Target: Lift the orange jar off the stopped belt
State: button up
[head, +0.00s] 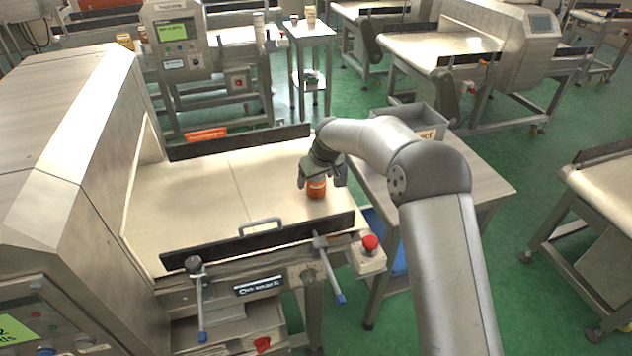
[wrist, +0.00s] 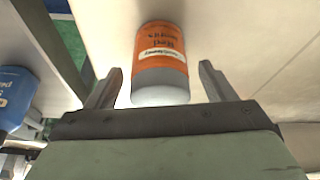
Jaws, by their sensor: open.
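The orange jar (head: 316,189) stands on the pale conveyor belt (head: 200,205) near its right end in the head view. In the wrist view the orange jar (wrist: 160,62) shows an orange label with dark text and a whitish end toward me. My gripper (head: 322,178) is over the jar in the head view, hiding its upper part. In the wrist view my gripper (wrist: 158,88) is open, with one finger to each side of the jar and gaps visible on both sides. I see no finger touching the jar.
Dark guide rails run along the belt's far side (head: 240,141) and near side (head: 260,243). A red stop button (head: 370,243) sits at the near right corner. A side table (head: 470,170) with a grey bin (head: 428,122) stands to the right. The belt left of the jar is clear.

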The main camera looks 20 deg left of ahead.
jog(key=shift+w+a+f, duration=0.1)
jog(key=shift+f, duration=0.25)
jog(key=c, duration=1.1)
jog(key=shift+c, duration=0.7)
jog(key=shift+r, duration=0.15)
